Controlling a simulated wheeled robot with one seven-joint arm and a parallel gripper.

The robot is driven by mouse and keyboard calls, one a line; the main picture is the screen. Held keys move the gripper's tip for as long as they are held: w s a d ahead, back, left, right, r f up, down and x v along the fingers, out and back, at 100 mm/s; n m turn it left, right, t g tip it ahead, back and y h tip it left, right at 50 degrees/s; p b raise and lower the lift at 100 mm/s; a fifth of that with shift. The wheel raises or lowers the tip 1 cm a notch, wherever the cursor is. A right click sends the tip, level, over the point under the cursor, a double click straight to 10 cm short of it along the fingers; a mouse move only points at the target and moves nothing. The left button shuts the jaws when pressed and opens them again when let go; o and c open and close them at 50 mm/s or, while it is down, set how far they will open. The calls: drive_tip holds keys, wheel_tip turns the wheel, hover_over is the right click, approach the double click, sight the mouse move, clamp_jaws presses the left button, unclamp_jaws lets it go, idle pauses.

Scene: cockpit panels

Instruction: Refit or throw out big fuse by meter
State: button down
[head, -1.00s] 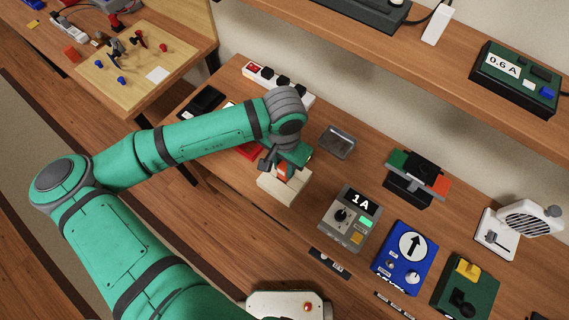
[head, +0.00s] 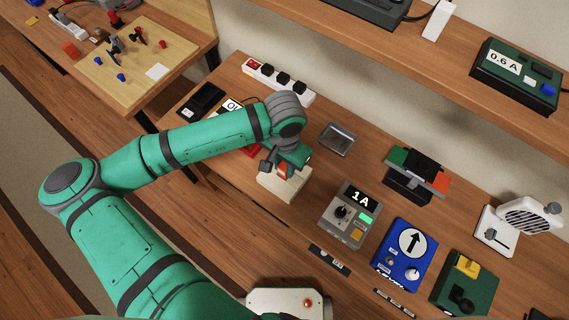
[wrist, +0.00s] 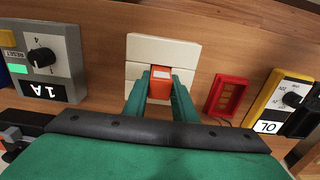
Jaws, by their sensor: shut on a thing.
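The big orange fuse (wrist: 160,83) is between my fingertips in the wrist view. My gripper (wrist: 160,88) is shut on it, one green finger on each side. It is at the cream block (wrist: 160,49), which looks like a fuse holder; I cannot tell how deep the fuse sits in it. In the head view my gripper (head: 284,168) is at the cream block (head: 292,188), and only a little orange shows. The yellow meter (wrist: 266,97) reads OL, right of the block in the wrist view; my arm partly hides it in the head view.
A red slotted tray (wrist: 228,97) lies between block and meter. The grey 1A box (head: 350,215) stands right of the block in the head view. A grey open bin (head: 335,139) is behind, with a power strip (head: 278,78) at the wall. A shelf overhangs the back.

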sight(284, 166)
drive_tip(key=shift+f, duration=0.65)
drive_tip(key=c, duration=1.4)
unclamp_jaws()
wheel_tip(284, 166, up, 11)
drive_tip(key=shift+f, duration=0.1)
